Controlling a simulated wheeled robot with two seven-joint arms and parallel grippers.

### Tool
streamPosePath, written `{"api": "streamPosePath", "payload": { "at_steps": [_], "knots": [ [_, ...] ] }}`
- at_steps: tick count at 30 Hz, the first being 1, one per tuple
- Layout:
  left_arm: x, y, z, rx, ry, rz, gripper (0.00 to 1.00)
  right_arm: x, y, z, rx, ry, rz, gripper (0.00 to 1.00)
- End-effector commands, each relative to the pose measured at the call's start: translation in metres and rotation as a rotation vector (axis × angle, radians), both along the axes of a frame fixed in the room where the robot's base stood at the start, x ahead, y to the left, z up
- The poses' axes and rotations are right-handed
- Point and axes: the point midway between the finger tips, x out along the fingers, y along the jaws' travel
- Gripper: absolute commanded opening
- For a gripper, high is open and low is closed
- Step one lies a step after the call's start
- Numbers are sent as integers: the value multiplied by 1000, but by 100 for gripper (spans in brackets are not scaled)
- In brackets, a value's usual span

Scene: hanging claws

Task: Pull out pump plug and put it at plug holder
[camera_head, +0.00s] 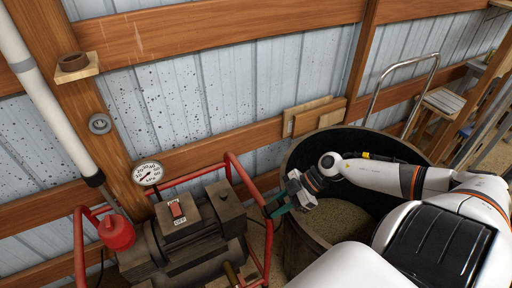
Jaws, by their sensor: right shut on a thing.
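The pump (190,235) is a dark machine in a red tube frame at the lower left, with a red ON/OFF switch (177,210) on top. My right gripper (276,206) is at the right side of the pump's frame, over the rim of the large dark tub. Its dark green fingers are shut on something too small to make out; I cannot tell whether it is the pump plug. A wooden bracket with a brown ring (75,62), possibly the plug holder, is fixed to the upright post at the upper left. My left gripper is not in view.
A large dark tub (292,240) with grainy contents stands right of the pump, under my right arm. A pressure gauge (147,173), a red can-like part (116,233) and a white pipe (45,95) are at left. A wooden stool (443,100) stands at right.

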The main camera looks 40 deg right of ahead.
Motion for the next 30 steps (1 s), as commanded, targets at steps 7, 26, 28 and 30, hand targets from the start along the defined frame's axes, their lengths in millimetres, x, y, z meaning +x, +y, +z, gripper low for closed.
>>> {"api": "streamPosePath", "payload": {
  "at_steps": [7, 26, 28, 30],
  "knots": [
    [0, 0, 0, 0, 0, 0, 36, -47, -7, -1, -50, 22, 115, 0],
    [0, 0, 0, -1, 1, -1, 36, -49, -62, 37, -221, 50, 410, 0],
    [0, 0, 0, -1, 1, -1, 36, -46, -67, 41, -237, 52, 436, 0],
    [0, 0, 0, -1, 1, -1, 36, -44, -71, 45, -250, 50, 458, 0]
  ]
}}
